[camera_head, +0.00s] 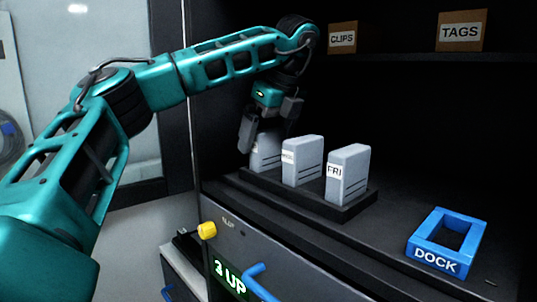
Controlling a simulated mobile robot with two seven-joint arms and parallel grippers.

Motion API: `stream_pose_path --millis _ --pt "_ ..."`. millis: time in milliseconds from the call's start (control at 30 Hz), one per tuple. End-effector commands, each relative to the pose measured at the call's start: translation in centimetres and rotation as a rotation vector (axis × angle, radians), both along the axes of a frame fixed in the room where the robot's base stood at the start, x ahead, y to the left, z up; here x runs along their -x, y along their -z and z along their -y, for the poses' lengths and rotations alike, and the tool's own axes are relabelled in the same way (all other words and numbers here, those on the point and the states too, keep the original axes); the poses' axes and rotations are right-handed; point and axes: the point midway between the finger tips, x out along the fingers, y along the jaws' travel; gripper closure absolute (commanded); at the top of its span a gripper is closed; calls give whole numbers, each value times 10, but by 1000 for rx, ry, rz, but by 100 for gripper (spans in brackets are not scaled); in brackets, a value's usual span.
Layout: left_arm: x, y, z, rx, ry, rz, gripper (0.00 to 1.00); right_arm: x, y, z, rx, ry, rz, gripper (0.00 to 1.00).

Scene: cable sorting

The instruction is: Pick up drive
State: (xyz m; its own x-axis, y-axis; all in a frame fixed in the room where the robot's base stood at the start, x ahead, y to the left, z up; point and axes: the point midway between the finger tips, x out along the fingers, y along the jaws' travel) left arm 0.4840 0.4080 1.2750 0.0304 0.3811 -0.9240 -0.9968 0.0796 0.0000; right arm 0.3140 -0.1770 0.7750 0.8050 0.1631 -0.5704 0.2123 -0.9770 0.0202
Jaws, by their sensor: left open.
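Three grey drives stand upright in a row in a dark rack (290,190) on the black surface. The nearest drive (348,175) has a label reading FRI. The middle drive (303,160) has a label too small to read surely. The farthest drive (266,152) is partly hidden by my left gripper (264,142). This gripper is open, pointing down, with its fingers around or right beside the top of the farthest drive; I cannot tell if they touch it. My right gripper is not in view.
A blue open frame marked DOCK (437,258) sits on the surface at right. Boxes marked CLIPS (342,38) and TAGS (462,31) stand on a shelf above. Below are a yellow knob (207,230), a blue handle (260,280) and a lit "3 UP" sign (229,279).

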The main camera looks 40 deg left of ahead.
Motion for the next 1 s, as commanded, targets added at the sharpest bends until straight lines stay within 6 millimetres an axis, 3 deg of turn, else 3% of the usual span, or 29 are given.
stream_pose_path --millis 100,333,867,1000 --pt "0 10 -3 1 1 0 0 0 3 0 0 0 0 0" --pt "0 10 -4 -1 0 1 0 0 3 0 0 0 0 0" --pt "0 9 -4 0 0 1 50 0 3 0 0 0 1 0" --pt "0 9 -4 0 1 2 50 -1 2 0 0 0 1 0"
